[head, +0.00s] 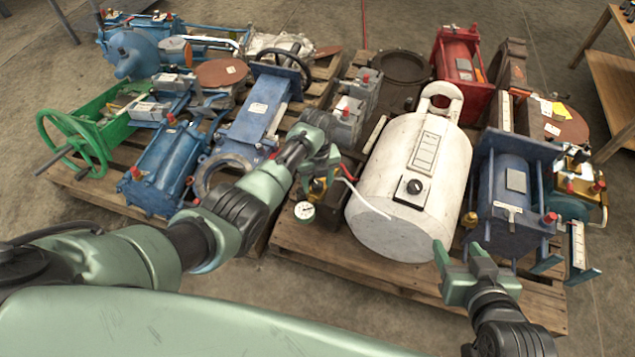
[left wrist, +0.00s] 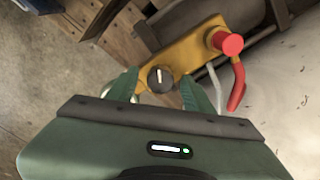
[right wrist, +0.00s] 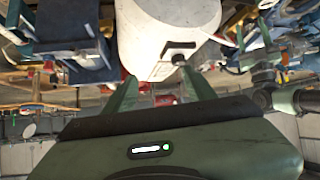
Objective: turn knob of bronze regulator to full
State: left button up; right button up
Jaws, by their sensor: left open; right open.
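The bronze regulator (head: 318,187) is a yellow-bronze body at the front left of the right pallet, partly hidden by my left arm. Its white-faced gauge (head: 304,211) shows below it. In the left wrist view its body (left wrist: 195,48) carries a round black knob (left wrist: 160,79) with a pale pointer mark and a red cap (left wrist: 227,42). My left gripper (head: 322,168) is open, with its fingers (left wrist: 158,90) on either side of the knob. I cannot tell whether they touch it. My right gripper (head: 460,262) is open and empty in front of the white tank.
The white tank (head: 425,160) with its own black dial (head: 415,187) stands right of the regulator. A blue cylinder unit (head: 510,190) stands further right. Blue and green machinery (head: 165,165) crowds the left pallet (head: 100,195). Bare floor lies in front of the left pallet.

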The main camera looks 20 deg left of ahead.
pick_arm(q)
jog(key=shift+c, duration=0.3)
grip_shut()
